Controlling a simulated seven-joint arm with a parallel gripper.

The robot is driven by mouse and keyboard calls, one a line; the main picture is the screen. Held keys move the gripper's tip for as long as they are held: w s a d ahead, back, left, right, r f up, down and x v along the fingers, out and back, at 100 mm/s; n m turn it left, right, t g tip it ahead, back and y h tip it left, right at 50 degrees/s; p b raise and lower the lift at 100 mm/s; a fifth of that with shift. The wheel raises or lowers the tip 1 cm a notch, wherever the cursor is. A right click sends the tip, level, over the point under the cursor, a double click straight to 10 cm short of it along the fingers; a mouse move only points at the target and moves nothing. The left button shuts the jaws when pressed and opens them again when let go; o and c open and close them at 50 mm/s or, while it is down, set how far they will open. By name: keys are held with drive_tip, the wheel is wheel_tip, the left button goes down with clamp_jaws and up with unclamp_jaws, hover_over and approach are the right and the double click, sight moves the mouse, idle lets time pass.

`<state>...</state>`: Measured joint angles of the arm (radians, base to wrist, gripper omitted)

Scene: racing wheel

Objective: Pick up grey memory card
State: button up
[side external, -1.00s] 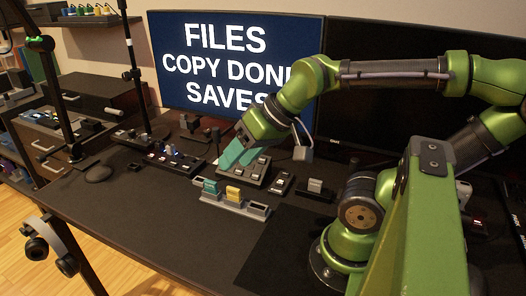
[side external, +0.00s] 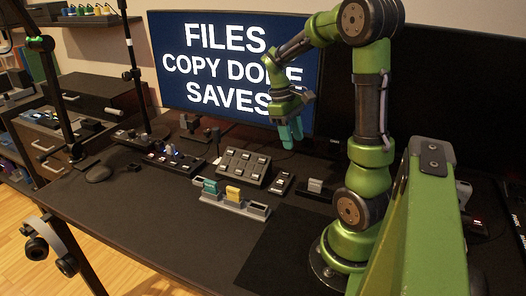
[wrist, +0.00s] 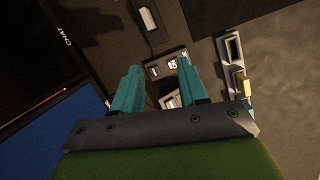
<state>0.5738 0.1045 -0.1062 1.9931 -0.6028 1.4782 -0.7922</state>
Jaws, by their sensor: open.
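What looks like the grey memory card (side external: 315,184) stands upright in a small dark base on the desk, right of the button boxes. It also shows as a pale grey piece at the top of the wrist view (wrist: 149,19). My gripper (side external: 291,138) is open and empty, with teal fingers, raised above the desk in front of the lit monitor. In the wrist view, the fingertips (wrist: 158,68) point down over a small switch box, below the grey piece in the picture and apart from it.
A grey rack (side external: 247,209) in front holds a teal card (side external: 211,187) and a yellow card (side external: 233,193), with an empty slot at right. A button panel (side external: 243,167) and switch box (side external: 281,183) stand behind it. The front desk (side external: 150,225) is clear.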

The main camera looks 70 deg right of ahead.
drive_tip(key=s+d+r+n+g, duration=0.1)
drive_tip(key=d+n, duration=0.1)
hover_over(316, 181)
drive_tip(key=w, duration=0.2)
drive_tip(key=shift+n+g, duration=0.3)
drive_tip(key=shift+n, duration=0.1)
drive_tip(key=f, duration=0.9)
drive_tip(key=shift+w+d+f, duration=0.15)
drive_tip(key=shift+w+f, duration=0.05)
drive_tip(key=x, duration=0.6)
drive_tip(key=shift+f, duration=0.3)
clamp_jaws()
